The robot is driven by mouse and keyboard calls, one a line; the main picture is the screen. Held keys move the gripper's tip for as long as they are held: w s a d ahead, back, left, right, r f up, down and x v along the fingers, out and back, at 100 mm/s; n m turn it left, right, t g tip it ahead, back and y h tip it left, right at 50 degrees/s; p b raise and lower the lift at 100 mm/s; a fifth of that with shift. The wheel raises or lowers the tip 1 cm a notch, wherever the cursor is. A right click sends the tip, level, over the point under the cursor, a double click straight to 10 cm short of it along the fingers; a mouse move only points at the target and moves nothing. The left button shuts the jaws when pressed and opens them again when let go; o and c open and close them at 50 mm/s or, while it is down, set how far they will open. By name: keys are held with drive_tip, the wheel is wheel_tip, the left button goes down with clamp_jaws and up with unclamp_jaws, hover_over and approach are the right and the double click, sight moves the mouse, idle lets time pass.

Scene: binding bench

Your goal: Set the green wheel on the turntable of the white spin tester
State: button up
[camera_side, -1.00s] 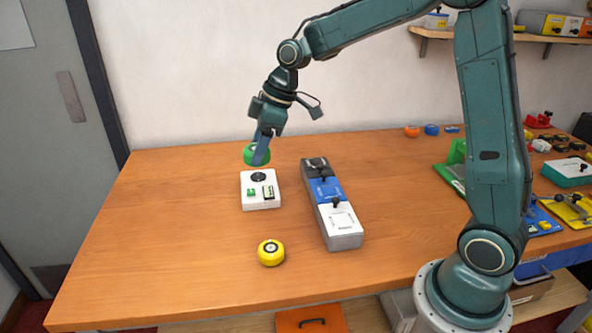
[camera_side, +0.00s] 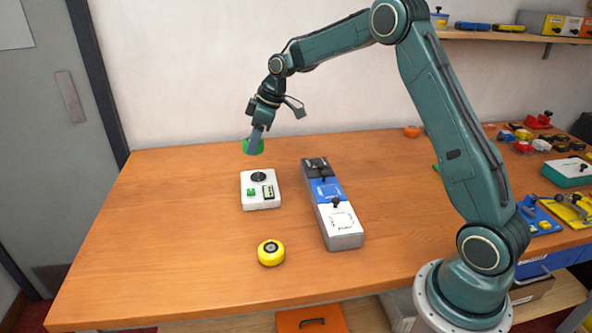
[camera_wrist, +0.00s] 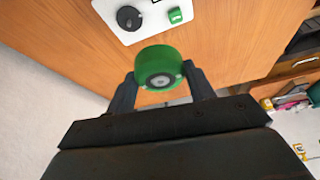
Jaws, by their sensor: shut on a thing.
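The green wheel (camera_side: 250,147) is held between the fingers of my gripper (camera_side: 256,143), in the air above the back of the table. The wrist view shows the wheel (camera_wrist: 158,68) pinched between both fingertips (camera_wrist: 160,78), its grey hub facing the camera. The white spin tester (camera_side: 262,201) lies on the table below and a little nearer the front, apart from the wheel. Its dark round turntable (camera_side: 258,177) is at its back end and looks empty; it also shows in the wrist view (camera_wrist: 129,18). A green button (camera_side: 251,192) sits on the tester's front part.
A long grey, blue and white device (camera_side: 331,203) stands right of the tester. A yellow wheel (camera_side: 270,253) lies in front. The wall is close behind the table. Several coloured parts and stands fill the right end. The table's left side is clear.

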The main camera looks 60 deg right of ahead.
drive_tip(key=d, duration=0.1)
drive_tip(key=w+d+f, duration=0.2)
drive_tip(key=shift+w+d+f, duration=0.25)
drive_tip(key=shift+d, duration=0.1)
drive_tip(key=shift+f, duration=0.15)
drive_tip(key=shift+f, duration=2.9)
drive_tip(key=shift+f, duration=1.05)
drive_tip(key=o, duration=1.4)
drive_tip(key=shift+r, duration=3.75)
